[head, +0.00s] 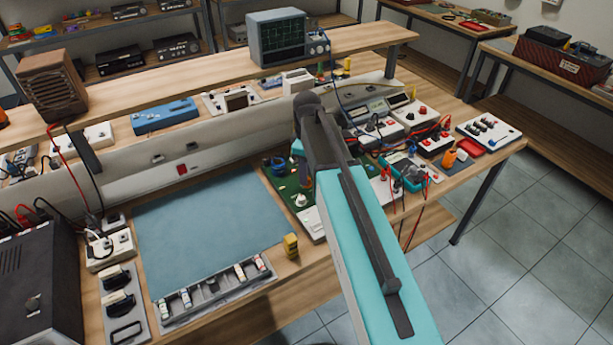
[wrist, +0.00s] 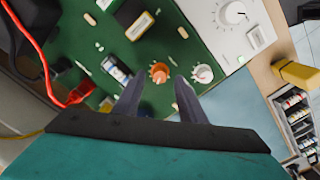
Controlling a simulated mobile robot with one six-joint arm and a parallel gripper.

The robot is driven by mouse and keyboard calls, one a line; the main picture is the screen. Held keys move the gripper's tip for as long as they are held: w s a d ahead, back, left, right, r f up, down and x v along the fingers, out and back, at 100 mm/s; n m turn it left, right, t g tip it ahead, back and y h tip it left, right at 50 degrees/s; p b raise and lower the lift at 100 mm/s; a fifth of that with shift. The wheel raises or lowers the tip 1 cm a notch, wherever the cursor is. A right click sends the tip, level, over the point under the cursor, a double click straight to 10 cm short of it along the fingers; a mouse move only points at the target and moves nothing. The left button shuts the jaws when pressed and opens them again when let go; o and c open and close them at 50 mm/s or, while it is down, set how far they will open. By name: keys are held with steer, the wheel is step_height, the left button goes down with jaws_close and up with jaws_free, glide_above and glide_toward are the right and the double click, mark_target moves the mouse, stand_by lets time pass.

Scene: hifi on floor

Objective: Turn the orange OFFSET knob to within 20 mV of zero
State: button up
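The orange knob (wrist: 160,72) stands on a green circuit board (wrist: 130,60) in the wrist view. A white knob with a red mark (wrist: 203,73) is just to its right. My gripper (wrist: 158,88) is open, its two dark fingers apart and pointing toward the orange knob. Nothing is between the fingers, and I cannot tell how far above the board they are. In the head view the green board (head: 277,188) lies right of the blue mat, and my arm covers part of it. I cannot make out the orange knob there. No offset reading is legible.
A white panel with a large dial (wrist: 235,14) adjoins the board. Red leads (wrist: 75,92) cross at the left of the wrist view. In the head view, a teal meter (head: 405,172) and cables crowd the bench right of my arm. The blue mat (head: 205,225) is clear.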

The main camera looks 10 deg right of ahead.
step_height(320, 180, up, 12)
steer(key=b, duration=0.2)
steer(key=shift+f, duration=0.2)
stand_by(0.4)
